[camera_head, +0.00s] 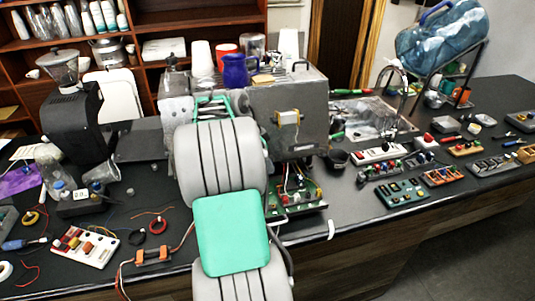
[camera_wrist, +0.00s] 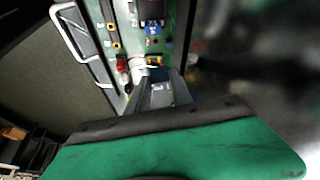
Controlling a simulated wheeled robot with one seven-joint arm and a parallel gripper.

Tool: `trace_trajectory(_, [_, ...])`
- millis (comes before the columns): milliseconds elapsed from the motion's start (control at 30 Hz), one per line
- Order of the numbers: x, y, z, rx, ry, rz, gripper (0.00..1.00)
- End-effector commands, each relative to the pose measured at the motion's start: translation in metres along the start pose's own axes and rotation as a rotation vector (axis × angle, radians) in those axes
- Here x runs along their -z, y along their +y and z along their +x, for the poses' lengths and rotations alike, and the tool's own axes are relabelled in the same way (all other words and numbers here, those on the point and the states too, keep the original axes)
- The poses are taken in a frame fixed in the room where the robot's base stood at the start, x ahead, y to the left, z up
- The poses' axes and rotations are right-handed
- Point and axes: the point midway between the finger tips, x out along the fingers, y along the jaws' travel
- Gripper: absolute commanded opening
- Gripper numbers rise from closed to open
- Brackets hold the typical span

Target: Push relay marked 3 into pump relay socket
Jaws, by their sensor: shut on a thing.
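In the wrist view my gripper (camera_wrist: 160,79) is shut on a small grey-blue block (camera_wrist: 164,91), which I take to be the relay. A pale mark shows on it, too small to read. The block and fingertips are close to the lower end of a green circuit board (camera_wrist: 172,48). I cannot tell whether the block touches the board or a socket; the fingers hide its far side. The pump relay socket cannot be made out for certain. In the head view my arm hides the gripper, and the green board (camera_head: 310,196) shows at the brewer's open front.
The grey brewer housing (camera_head: 290,100) stands behind my arm, with a blue jug (camera_head: 236,70) on top. In the wrist view a red part (camera_wrist: 121,65), a blue component (camera_wrist: 153,42) and a metal handle (camera_wrist: 75,35) are close by. Relay trays (camera_head: 402,192) stand at the right.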

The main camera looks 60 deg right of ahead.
Motion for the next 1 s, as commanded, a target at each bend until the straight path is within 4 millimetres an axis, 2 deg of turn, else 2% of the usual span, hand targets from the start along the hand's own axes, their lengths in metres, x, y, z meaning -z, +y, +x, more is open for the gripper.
trace_trajectory(33, [0.016, 0.007, 0.008, -0.030, -0.001, 0.070, 0.00])
trace_trajectory(100, [0.031, 0.015, 0.017, -0.058, -0.001, 0.140, 0.00])
trace_trajectory(233, [0.043, 0.022, 0.026, -0.083, -0.001, 0.202, 0.00])
trace_trajectory(467, [0.042, 0.025, 0.040, -0.087, -0.001, 0.210, 0.00])
trace_trajectory(933, [0.022, 0.024, 0.083, -0.085, -0.001, 0.204, 0.00])
trace_trajectory(1000, [0.023, 0.023, 0.080, -0.082, -0.001, 0.203, 0.00])
